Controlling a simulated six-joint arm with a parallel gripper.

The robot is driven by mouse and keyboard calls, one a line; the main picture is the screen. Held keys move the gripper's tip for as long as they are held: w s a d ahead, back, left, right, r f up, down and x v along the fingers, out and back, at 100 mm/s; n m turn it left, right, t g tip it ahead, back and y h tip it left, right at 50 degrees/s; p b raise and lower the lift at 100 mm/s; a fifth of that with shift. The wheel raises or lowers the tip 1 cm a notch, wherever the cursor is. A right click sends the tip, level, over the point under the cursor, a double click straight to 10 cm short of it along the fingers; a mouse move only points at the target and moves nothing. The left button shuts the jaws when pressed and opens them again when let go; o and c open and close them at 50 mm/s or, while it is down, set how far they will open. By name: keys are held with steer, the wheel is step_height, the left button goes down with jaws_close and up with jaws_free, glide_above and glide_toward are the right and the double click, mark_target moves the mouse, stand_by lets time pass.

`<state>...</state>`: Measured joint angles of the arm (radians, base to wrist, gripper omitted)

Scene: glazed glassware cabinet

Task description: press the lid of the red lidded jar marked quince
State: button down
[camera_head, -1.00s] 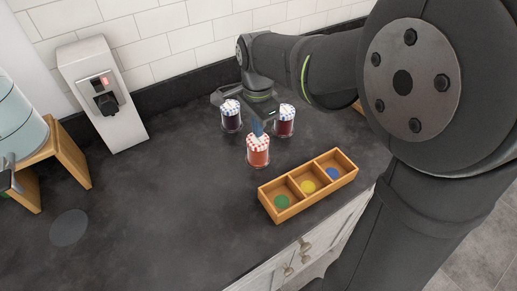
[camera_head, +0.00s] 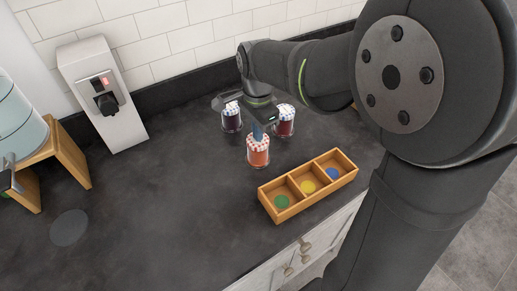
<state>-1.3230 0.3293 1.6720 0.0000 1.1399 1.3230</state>
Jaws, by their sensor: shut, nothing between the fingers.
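Three lidded glass jars stand on the dark counter. The front jar (camera_head: 258,157) has orange-red contents and a red-and-white checked lid (camera_head: 258,143). The back left jar (camera_head: 231,123) is dark with a blue-and-white lid. The back right jar (camera_head: 285,128) is dark red with a similar blue-and-white lid. No writing is legible on any jar, so I cannot read "quince". My gripper (camera_head: 258,132) points down, shut and empty, with its blue tips right at the front jar's lid. I cannot tell whether they touch it.
A wooden tray (camera_head: 295,204) with three compartments, holding green, yellow and blue discs, lies right of the front jar. A white dispenser (camera_head: 103,95) stands back left, beside a wooden stand (camera_head: 68,160). A dark round patch (camera_head: 69,228) marks the clear left counter.

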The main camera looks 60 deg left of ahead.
steer(key=shift+r, duration=0.1)
stand_by(0.3)
step_height(320, 180, up, 8)
stand_by(0.6)
